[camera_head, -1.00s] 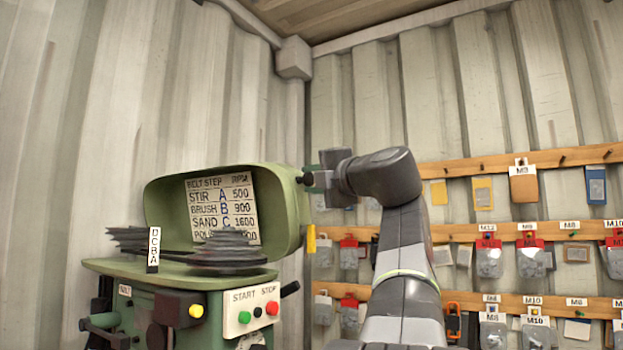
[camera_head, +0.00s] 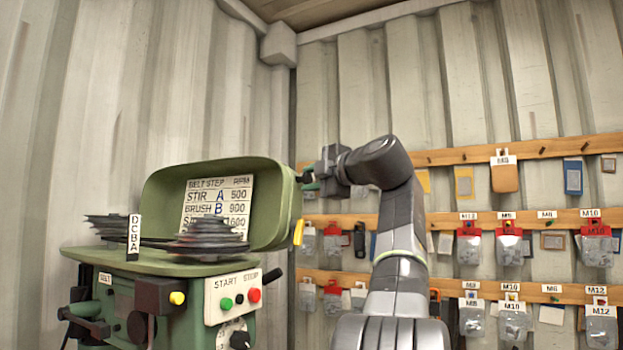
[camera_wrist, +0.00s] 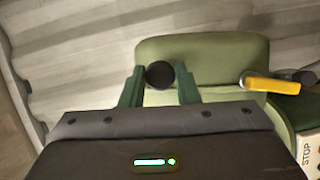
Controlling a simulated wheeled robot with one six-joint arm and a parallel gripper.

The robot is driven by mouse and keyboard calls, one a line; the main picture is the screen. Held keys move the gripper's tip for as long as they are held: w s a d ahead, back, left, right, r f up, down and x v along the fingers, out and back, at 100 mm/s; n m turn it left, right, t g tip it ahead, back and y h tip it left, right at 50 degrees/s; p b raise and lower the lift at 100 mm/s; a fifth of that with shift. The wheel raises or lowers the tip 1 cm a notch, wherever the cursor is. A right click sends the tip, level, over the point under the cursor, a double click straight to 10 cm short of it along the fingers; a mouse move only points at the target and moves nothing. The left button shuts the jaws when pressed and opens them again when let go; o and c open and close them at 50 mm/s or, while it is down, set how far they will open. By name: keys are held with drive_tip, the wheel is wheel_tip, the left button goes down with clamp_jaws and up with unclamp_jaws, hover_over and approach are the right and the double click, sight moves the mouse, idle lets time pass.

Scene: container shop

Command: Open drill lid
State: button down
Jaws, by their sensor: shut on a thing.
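The green drill lid (camera_head: 270,205) stands tilted up on the far side of the drill top, with its inside and the belt-step chart (camera_head: 218,205) showing in the head view. Stepped pulleys (camera_head: 207,236) lie uncovered in front of it. The lid (camera_wrist: 225,52) also shows in the wrist view. My gripper (camera_head: 308,180) is at the lid's right end. In the wrist view my gripper (camera_wrist: 160,84) has its two green fingers on either side of a round black knob (camera_wrist: 160,75) on the lid, shut on it. A yellow handle (camera_wrist: 270,84) sits to the right.
The green drill body (camera_head: 130,310) carries a START/STOP panel (camera_head: 233,296) below the lid. Wooden rails (camera_head: 450,221) with hanging bags and tags line the right wall. The corrugated wall (camera_head: 110,120) rises close behind the lid.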

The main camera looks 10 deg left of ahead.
drive_tip(key=c, duration=1.1)
unclamp_jaws()
drive_tip(key=shift+s+a, duration=0.1)
drive_tip(key=shift+s, duration=0.1)
drive_tip(key=b+v, duration=0.1)
drive_tip(key=v, duration=1.2)
drive_tip(key=shift+s+d+b, duration=0.2)
drive_tip(key=shift+d+b, duration=0.15)
drive_tip(key=shift+r, duration=0.1)
drive_tip(key=p+x, duration=0.1)
drive_tip(key=x, duration=1.3)
drive_tip(key=shift+p, duration=0.35)
drive_tip(key=shift+s, duration=0.1)
